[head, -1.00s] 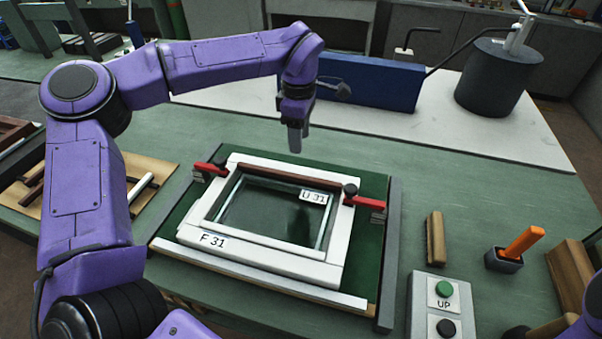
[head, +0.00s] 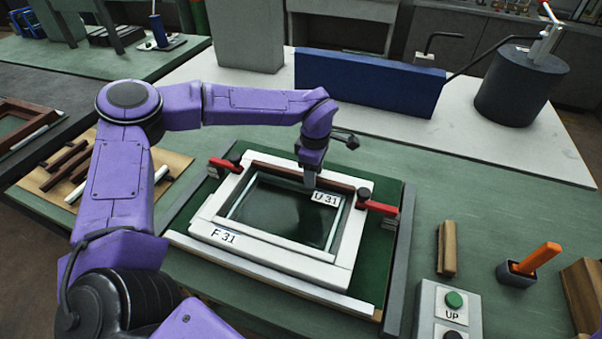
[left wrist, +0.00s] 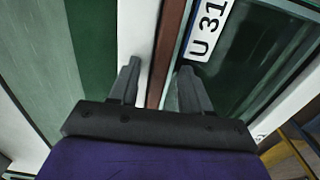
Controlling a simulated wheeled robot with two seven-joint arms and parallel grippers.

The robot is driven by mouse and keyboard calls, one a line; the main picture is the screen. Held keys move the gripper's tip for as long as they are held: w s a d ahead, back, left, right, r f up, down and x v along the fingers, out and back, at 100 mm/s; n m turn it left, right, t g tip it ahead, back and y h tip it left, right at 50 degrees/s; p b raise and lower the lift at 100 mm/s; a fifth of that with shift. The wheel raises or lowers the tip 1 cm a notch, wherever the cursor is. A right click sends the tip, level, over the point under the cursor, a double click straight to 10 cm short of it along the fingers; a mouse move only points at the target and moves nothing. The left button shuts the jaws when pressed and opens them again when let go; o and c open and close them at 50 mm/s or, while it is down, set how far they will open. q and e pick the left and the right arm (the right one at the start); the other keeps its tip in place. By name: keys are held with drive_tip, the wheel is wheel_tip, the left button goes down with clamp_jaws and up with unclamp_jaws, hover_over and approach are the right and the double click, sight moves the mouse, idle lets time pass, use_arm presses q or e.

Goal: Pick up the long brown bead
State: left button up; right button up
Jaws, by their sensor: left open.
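The long brown bead (head: 279,173) lies along the far inner side of the white frame (head: 205,211). In the left wrist view the brown bead (left wrist: 168,48) runs as a strip between white frame and glass. My left gripper (head: 309,184) is over the far side of the frame, at the bead. In the left wrist view my left gripper (left wrist: 160,68) is open, one finger on each side of the bead's line. I cannot tell how far the fingertips are above it. The U 31 label (head: 325,199) is beside the gripper. My right gripper is out of view.
Red clamps (head: 377,207) (head: 222,163) hold the frame at both sides. Loose brown and white strips lie on a wooden board (head: 176,163) at left. A blue block (head: 370,82) stands behind. A wooden block (head: 447,249), button box (head: 428,305) and orange-handled tool (head: 537,257) are at right.

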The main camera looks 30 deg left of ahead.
use_arm(q)
drive_tip(key=shift+f, duration=0.15)
clamp_jaws()
drive_tip(key=shift+s, duration=0.15)
